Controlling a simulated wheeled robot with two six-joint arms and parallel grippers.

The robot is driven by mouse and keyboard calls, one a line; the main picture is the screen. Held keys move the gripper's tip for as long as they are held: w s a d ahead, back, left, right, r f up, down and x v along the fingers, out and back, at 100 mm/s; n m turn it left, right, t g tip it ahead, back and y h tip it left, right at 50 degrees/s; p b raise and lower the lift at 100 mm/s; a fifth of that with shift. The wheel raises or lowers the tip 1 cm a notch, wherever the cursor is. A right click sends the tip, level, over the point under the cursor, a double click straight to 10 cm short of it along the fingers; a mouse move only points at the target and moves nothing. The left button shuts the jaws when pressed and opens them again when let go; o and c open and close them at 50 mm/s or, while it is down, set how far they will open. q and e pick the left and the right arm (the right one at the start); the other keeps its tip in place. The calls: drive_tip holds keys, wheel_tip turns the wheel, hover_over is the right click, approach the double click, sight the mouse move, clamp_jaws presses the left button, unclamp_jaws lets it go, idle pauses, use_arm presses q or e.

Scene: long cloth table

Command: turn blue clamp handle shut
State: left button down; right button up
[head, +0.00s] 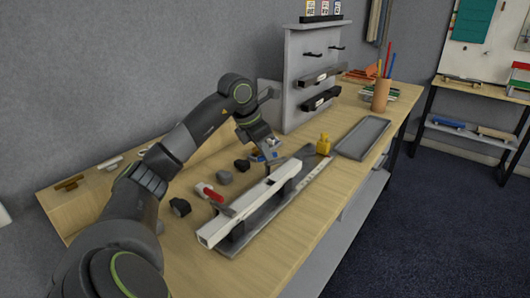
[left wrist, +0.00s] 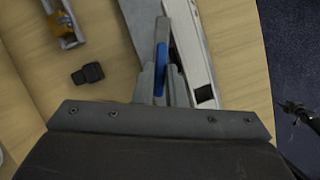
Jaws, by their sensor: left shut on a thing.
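The blue clamp handle (left wrist: 160,70) is upright in the picture between the fingers of my left gripper (left wrist: 157,88) in the left wrist view. The gripper is shut on it. In the head view my left gripper (head: 264,156) is at the far end of the long white bar (head: 238,212), with a bit of blue at its tip. The bar also shows in the left wrist view (left wrist: 194,40). A red clamp handle (head: 210,193) stands out at the bar's near end. A dark shape at the right of the left wrist view may be my right gripper; its jaws are unclear.
Dark and grey blocks (head: 180,207) lie left of the bar. A yellow object (head: 323,144) and a grey tray (head: 363,138) stand beyond it. A grey rack (head: 306,75) rises at the back. The table's front right is clear.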

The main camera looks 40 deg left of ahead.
use_arm(q)
drive_tip(key=m+h, duration=0.1)
drive_tip(key=m, duration=0.1)
drive_tip(key=m+g+h, duration=0.1)
drive_tip(key=m, duration=0.2)
drive_tip(key=shift+w+a+r+m+p, duration=0.2)
drive_tip(key=shift+m+p, duration=0.1)
drive_tip(key=shift+p, duration=0.1)
drive_tip(key=m+g+p, duration=0.1)
drive_tip(key=m, duration=0.2)
drive_tip(key=shift+w+a+m+h, duration=0.1)
drive_tip(key=shift+w+m+h, duration=0.05)
drive_tip(key=shift+m+h, duration=0.2)
drive_tip(key=shift+r+m+g+h+p, duration=0.2)
drive_tip(key=shift+m+g+p, duration=0.3)
drive_tip(key=shift+m+p, duration=0.6)
drive_tip(key=shift+w+f+m+g+p, duration=0.15)
drive_tip(key=shift+f+m+g+p, duration=0.15)
drive_tip(key=shift+m+p, duration=0.85)
drive_tip(key=c, duration=1.5)
unclamp_jaws()
drive_tip(key=shift+a, duration=0.1)
